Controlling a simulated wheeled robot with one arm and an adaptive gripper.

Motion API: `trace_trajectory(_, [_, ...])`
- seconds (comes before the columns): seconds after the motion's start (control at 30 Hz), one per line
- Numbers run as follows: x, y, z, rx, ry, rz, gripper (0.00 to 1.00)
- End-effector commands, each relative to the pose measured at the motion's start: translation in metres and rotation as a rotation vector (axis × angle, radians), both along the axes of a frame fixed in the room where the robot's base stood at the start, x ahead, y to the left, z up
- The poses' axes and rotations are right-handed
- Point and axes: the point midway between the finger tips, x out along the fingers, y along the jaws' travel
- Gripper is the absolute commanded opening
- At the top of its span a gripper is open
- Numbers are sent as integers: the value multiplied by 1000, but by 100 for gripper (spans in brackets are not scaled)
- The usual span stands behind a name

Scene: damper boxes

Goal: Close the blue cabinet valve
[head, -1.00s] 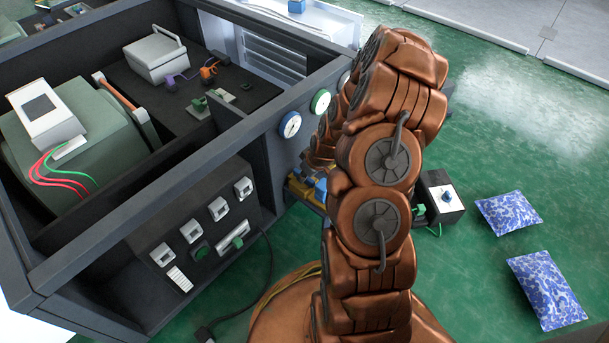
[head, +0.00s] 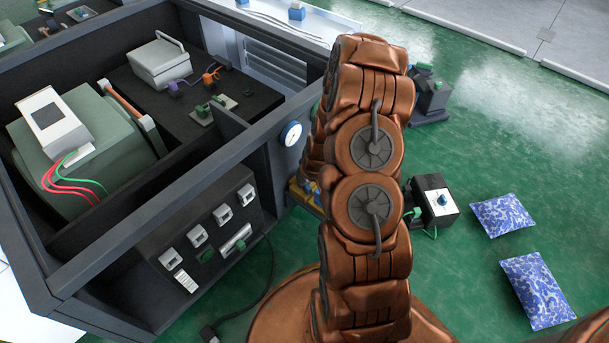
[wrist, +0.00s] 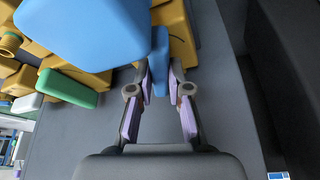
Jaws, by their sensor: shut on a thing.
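The blue valve handle (wrist: 85,28) fills the upper left of the wrist view, with a narrow blue part (wrist: 160,58) reaching between my fingers. Yellow valve bodies and pipework (wrist: 180,35) lie behind it. My gripper (wrist: 159,82), with purple pads, is shut on the narrow blue part near its fingertips. In the head view, the yellow valve body (head: 300,197) shows low on the cabinet's outer side. My arm hides the gripper and most of the valve there.
A green handle (wrist: 68,88) sits close to the blue one. The dark open-topped cabinet (head: 175,195) stands left, with a round gauge (head: 291,133) on its side. A black box with a blue knob (head: 435,205) and blue patterned cushions (head: 502,215) lie on the green floor at right.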

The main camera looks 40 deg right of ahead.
Motion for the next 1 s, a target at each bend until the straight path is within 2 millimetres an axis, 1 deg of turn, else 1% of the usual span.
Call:
trace_trajectory(0.03, [0, 1, 7, -2, 1, -39, 0])
trace_trajectory(0.8, [2, 3, 8, -3, -1, -774, 0])
trace_trajectory(1.0, [2, 4, 7, -3, 0, -940, 0])
